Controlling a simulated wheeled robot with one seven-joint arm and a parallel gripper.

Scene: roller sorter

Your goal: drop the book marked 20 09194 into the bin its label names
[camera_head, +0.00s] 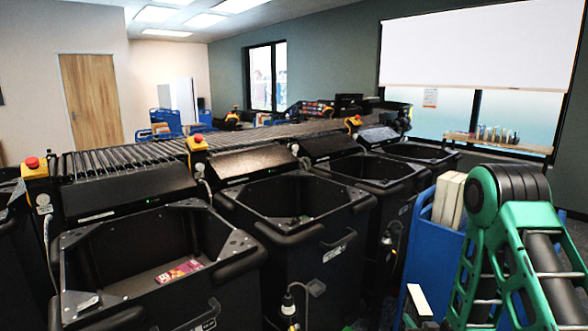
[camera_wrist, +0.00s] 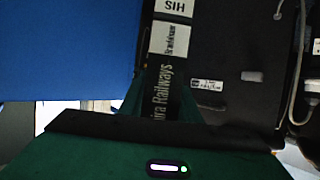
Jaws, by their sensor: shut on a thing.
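In the wrist view my gripper (camera_wrist: 162,104) is shut on a dark book (camera_wrist: 163,72), held by its spine between two green fingers. The spine carries white lettering ending in "ira Railways", a white label with a name, and a white label reading "HIS". The number 20 09194 is not readable. In the head view my green arm is at the lower right, and a small white and dark piece (camera_head: 419,300) beside it may be the held book. Black open-topped bins stand in a row: a near left one (camera_head: 120,318), a middle one (camera_head: 296,252) and a third (camera_head: 392,197). Their labels are too small to read.
A roller conveyor (camera_head: 130,157) with red stop buttons (camera_head: 196,139) runs behind the bins. A colourful book (camera_head: 179,271) lies in the near left bin. A blue cart (camera_head: 420,235) holding pale books (camera_head: 448,197) stands between the bins and my arm.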

